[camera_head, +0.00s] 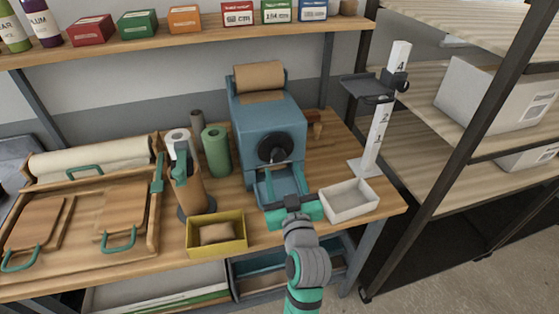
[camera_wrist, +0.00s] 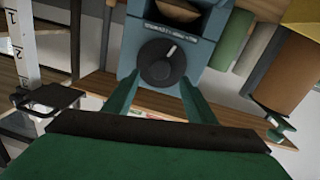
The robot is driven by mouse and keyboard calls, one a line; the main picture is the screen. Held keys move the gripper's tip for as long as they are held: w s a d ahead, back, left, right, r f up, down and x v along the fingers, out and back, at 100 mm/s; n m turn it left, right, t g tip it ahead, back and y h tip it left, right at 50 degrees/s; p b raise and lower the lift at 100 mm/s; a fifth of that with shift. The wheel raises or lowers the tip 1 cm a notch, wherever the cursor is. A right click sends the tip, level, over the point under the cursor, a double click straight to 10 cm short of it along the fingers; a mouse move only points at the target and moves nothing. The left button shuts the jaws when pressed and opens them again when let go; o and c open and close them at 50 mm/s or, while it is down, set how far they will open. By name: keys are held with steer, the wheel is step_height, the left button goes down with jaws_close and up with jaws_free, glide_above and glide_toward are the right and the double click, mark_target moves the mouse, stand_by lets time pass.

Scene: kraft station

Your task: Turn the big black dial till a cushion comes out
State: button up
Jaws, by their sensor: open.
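The big black dial (camera_head: 275,148) is on the front of a blue machine (camera_head: 262,112) with a brown paper roll on top. In the wrist view the dial (camera_wrist: 162,63) shows a white pointer line slanting up and right. My gripper (camera_head: 277,175) is open in front of the machine, below the dial. In the wrist view its two green fingers (camera_wrist: 158,92) are apart, one on each lower side of the dial. I cannot tell whether they touch it. A brown crumpled paper cushion (camera_head: 216,233) lies in a yellow box (camera_head: 203,246) on the table's front.
A white empty tray (camera_head: 349,200) stands right of the machine, with a white numbered post (camera_head: 383,125) behind it. A green roll (camera_head: 216,152) and a brown roll dispenser (camera_head: 188,188) stand left. Wooden boards (camera_head: 122,212) with green handles lie further left.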

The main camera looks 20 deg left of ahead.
mark_target(279, 158)
steer(key=x, duration=0.5)
steer(key=shift+w+a, duration=0.25)
steer(key=shift+w, duration=0.05)
steer(key=c, duration=1)
steer(key=shift+c, duration=0.2)
